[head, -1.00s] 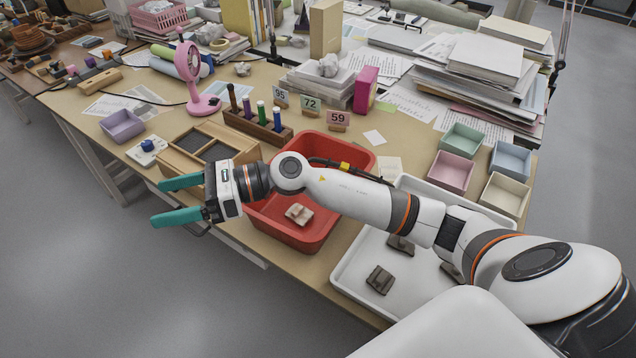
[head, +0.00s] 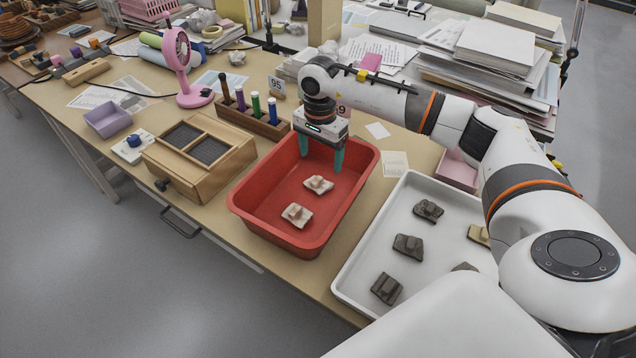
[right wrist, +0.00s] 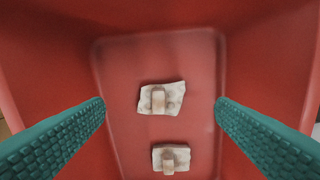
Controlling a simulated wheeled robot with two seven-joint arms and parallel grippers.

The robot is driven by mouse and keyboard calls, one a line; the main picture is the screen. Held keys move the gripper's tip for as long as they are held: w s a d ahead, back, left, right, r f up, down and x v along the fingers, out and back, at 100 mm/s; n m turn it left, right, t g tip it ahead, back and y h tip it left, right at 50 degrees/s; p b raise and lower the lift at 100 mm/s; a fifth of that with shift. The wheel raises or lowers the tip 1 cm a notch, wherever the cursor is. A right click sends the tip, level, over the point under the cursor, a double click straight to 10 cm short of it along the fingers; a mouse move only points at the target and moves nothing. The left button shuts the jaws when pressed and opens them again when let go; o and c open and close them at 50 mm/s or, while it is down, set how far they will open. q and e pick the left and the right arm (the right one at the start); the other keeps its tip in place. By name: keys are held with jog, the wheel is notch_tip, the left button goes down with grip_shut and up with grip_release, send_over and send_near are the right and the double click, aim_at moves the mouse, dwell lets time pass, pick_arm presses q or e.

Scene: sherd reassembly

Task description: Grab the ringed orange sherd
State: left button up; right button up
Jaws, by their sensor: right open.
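My right gripper (head: 321,156) is open and empty, pointing down into the red bin (head: 247,222). Two pale cream sherds lie apart on the bin floor: one farther back (head: 318,184), just below the fingers, and one nearer the front (head: 297,215). In the right wrist view, the open fingers (right wrist: 160,112) stand left and right of the sherds. One sherd (right wrist: 172,97) lies about between the fingertips and the other (right wrist: 184,158) lies lower. Each has a raised block on top. I cannot make out an orange sherd with a ring. My left gripper is not in view.
A white tray (head: 352,273) at the right holds several dark sherds (head: 408,246) and a yellowish one (head: 478,236) partly behind my arm. A wooden box (head: 190,196) stands left of the bin. A marker rack (head: 262,124) and a number card (head: 277,87) stand behind.

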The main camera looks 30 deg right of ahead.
aim_at(321, 178)
jog(key=f, duration=0.6)
jog(key=shift+s+f+p, duration=0.2)
jog(key=shift+s+p, duration=0.05)
jog(key=shift+p, duration=0.1)
jog(key=shift+c, duration=0.2)
jog(key=c, duration=1)
